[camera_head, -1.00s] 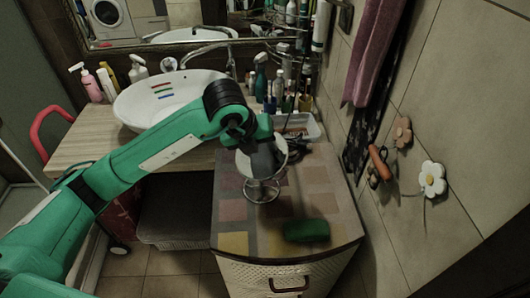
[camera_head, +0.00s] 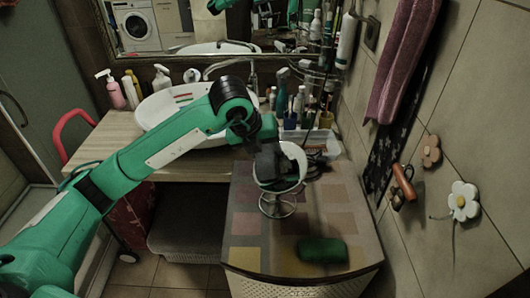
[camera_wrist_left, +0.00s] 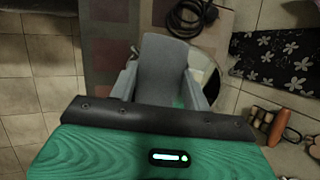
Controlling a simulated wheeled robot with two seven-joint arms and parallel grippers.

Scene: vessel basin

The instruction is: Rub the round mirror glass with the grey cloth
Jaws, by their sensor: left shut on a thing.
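The round mirror (camera_head: 297,163) stands upright on a small metal stand (camera_head: 276,208) on the patchwork-topped cabinet. My left gripper (camera_head: 270,165) is in front of its glass and hides part of it. In the left wrist view, the gripper (camera_wrist_left: 160,90) is shut on the grey cloth (camera_wrist_left: 165,65), which stands up between the two fingers. The round mirror (camera_wrist_left: 207,70) shows partly behind the cloth, on its right. The cloth is very close to the glass; I cannot tell whether they touch. My right gripper is not in view.
A green sponge-like block (camera_head: 322,250) lies at the cabinet top's (camera_head: 245,220) front. A dark coiled cable (camera_wrist_left: 190,15) lies behind the mirror. A clear tray (camera_head: 325,143) and several bottles stand farther back. The tiled wall with flower hooks (camera_head: 463,201) bounds the right side.

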